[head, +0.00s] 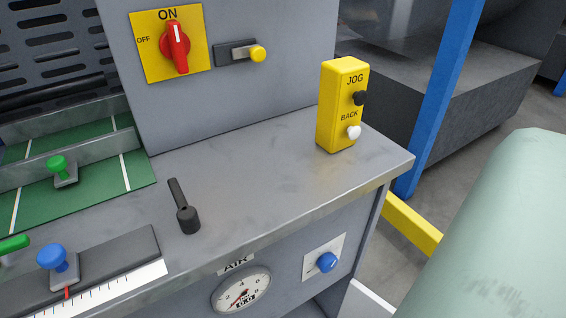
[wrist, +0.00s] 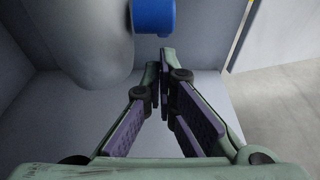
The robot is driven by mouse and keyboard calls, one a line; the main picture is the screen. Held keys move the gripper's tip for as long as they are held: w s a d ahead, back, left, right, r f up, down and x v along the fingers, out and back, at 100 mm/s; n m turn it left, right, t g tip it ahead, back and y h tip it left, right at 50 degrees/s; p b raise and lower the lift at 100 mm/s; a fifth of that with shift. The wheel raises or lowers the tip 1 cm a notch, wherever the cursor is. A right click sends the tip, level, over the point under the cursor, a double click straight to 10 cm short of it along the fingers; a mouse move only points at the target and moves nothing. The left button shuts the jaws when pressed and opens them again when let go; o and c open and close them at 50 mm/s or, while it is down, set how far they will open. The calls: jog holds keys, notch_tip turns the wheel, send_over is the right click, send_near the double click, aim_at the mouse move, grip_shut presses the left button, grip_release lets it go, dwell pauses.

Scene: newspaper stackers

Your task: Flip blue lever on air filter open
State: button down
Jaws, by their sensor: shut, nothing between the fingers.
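In the wrist view, a blue part (wrist: 153,16) shows at the top edge, cut off by the frame. It seems to be the blue lever, but its shape and setting cannot be told. A rounded grey body (wrist: 85,40), likely the air filter, is just left of it. My gripper (wrist: 160,60) is shut and empty, its fingertips just below the blue part in the picture. I cannot tell whether they touch it. My gripper, the filter and its lever do not show in the head view.
The grey cabinet top carries a black lever (head: 185,210) and a yellow JOG/BACK box (head: 341,105). An air gauge (head: 241,291) and a blue knob (head: 327,262) are on its front. Grey walls surround the filter. Bare floor (wrist: 280,105) shows at right in the wrist view.

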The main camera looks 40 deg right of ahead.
jog(key=v, duration=0.8)
dwell(0.4)
